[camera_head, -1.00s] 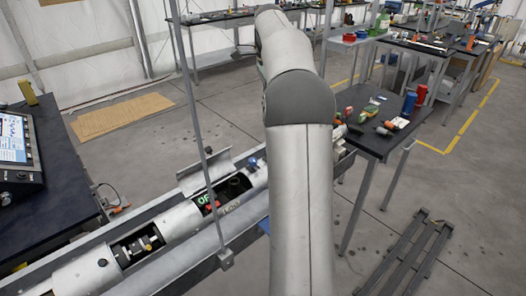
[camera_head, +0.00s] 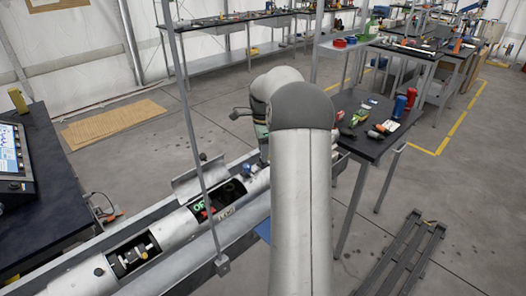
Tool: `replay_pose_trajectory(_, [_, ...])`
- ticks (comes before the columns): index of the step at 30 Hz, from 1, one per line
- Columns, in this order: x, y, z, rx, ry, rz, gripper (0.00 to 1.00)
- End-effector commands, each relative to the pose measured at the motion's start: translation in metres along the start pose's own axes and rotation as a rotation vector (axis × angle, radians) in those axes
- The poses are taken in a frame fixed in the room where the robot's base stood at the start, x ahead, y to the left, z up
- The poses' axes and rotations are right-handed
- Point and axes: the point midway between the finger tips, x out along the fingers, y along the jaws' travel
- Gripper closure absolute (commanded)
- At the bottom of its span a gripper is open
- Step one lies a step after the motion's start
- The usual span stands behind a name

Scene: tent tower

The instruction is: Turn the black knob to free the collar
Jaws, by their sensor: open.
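A long pale-grey tube (camera_head: 180,229) lies in a metal trough at the left. Its near opening (camera_head: 133,256) shows a brass-and-metal fitting with black parts. Its far opening holds dark round parts (camera_head: 232,189) beside a green-lit "OP" marking (camera_head: 198,206) and a red piece. A raised cover flap (camera_head: 198,180) stands behind this opening, with a small dark knob shape (camera_head: 203,156) at its top. I cannot tell which dark part is the black knob, nor make out the collar. My arm reaches past the tube's far end. My gripper's fingertips are hidden behind my arm.
A dark table with a screen (camera_head: 10,160) stands at the left. A dark bench (camera_head: 352,140) with tools and red and blue cylinders is right of my arm. A metal frame (camera_head: 400,257) lies on the floor.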

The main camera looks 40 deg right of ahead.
Motion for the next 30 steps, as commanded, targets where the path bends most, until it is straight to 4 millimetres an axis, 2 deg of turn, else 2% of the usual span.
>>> replay_pose_trajectory(6, [0.015,0.0,0.0,0.0,0.001,0.001,0.54])
replay_pose_trajectory(14, [0.016,0.0,0.0,0.0,0.001,0.0,0.54])
replay_pose_trajectory(18, [0.015,0.0,0.0,0.0,0.0,0.0,0.93])
replay_pose_trajectory(19, [0.015,0.0,0.0,0.0,0.0,0.0,0.99])
replay_pose_trajectory(30, [0.015,0.0,0.0,-0.043,0.0,0.0,0.99])
